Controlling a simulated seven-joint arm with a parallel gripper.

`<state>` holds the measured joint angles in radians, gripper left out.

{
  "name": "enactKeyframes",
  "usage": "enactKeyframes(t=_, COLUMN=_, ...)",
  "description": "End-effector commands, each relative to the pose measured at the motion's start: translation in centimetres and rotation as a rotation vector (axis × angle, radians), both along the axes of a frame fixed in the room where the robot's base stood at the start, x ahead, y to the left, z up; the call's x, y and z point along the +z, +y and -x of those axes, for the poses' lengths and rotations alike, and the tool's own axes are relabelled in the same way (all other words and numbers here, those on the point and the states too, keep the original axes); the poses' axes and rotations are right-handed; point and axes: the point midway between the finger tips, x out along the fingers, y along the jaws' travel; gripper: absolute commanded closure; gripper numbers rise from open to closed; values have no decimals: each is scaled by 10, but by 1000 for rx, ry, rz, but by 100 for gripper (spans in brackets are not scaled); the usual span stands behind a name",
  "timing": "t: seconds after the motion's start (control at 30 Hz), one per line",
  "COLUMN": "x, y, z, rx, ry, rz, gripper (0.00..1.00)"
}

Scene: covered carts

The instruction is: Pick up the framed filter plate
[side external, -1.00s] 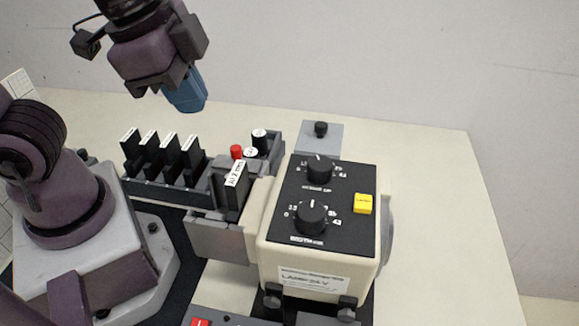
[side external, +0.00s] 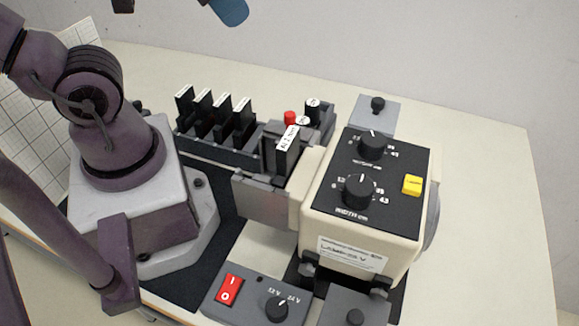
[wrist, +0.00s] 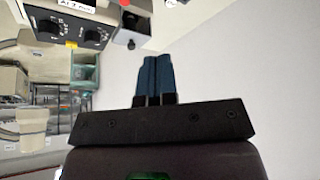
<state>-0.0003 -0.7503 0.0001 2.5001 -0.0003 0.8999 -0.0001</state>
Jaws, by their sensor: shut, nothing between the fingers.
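Several dark upright plates with white top labels (side external: 221,112) stand in a row in a dark rack in the side external view. Another dark plate with a white label (side external: 288,150) stands in the slot beside the cream lamp unit; I cannot tell which plate is the framed one. My gripper (side external: 232,14) is at the top edge of the side view, mostly cut off, high above and behind the rack. In the wrist view its blue fingers (wrist: 155,82) are together, with nothing between them. A white label shows at the top of the wrist view.
The cream lamp unit (side external: 345,240) has two black knobs and a yellow button (side external: 412,185). A control box with a red switch (side external: 229,290) stands in front. Red, black and white-topped knobs (side external: 291,118) stand by the rack. The table's right side (side external: 485,200) is clear.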

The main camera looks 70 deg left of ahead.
Motion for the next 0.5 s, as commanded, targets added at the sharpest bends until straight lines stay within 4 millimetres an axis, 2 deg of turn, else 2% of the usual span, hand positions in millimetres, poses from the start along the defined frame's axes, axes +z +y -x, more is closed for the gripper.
enactKeyframes(t=0.27, x=0, y=0, z=0, rx=-1, ry=0, rz=0, gripper=100)
enactKeyframes(t=0.3, x=0, y=0, z=0, rx=-1, ry=0, rz=0, gripper=98)
enactKeyframes(t=0.5, x=0, y=0, z=0, rx=-1, ry=1, rz=0, gripper=53)
